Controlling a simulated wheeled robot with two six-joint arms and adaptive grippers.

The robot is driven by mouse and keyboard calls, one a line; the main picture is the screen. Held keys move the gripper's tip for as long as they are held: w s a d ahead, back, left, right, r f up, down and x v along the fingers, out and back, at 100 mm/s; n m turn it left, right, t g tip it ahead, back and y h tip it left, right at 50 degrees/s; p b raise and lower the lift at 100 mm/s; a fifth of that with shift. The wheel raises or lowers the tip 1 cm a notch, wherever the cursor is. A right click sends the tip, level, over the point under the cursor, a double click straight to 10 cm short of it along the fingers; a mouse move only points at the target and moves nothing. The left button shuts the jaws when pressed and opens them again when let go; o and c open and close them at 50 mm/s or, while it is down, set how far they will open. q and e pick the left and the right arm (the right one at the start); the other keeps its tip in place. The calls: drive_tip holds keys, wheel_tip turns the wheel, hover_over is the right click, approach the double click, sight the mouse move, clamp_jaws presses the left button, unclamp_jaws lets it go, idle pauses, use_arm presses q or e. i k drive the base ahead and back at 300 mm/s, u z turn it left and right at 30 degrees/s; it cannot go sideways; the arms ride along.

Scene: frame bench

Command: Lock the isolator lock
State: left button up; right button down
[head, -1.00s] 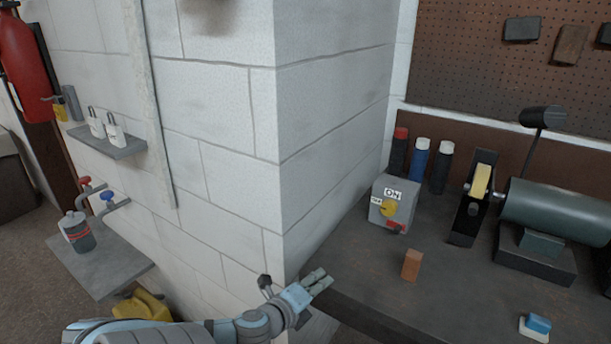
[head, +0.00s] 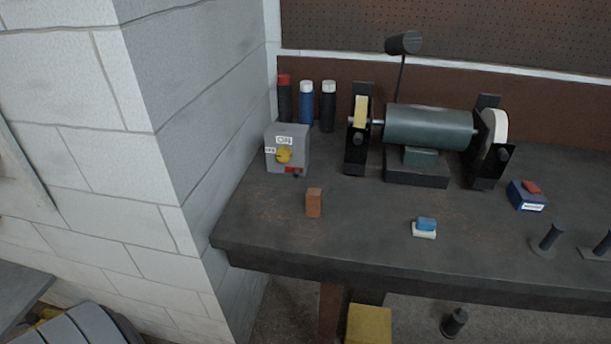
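The isolator (head: 288,149) is a grey box at the back left of the dark bench, close to the white block wall. It has a yellow rotary knob (head: 284,156), small ON and OFF labels, and a red part (head: 293,170) low on its front. Whether the red part is a lock or is fastened cannot be told at this size. Neither of my grippers shows in the head view now.
A bench grinder (head: 430,128) stands right of the isolator, with several spray cans behind. A brown block (head: 314,202), a blue-and-white block (head: 425,227) and a blue box (head: 527,195) lie on the bench (head: 270,230). The wall corner (head: 165,130) juts out at left.

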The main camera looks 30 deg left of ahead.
sight(296, 171)
drive_tip(key=z, duration=1.1)
drive_tip(key=k, duration=1.1)
drive_tip(key=u, duration=1.25)
drive_tip(key=i, duration=0.4)
drive_tip(key=u, duration=0.05)
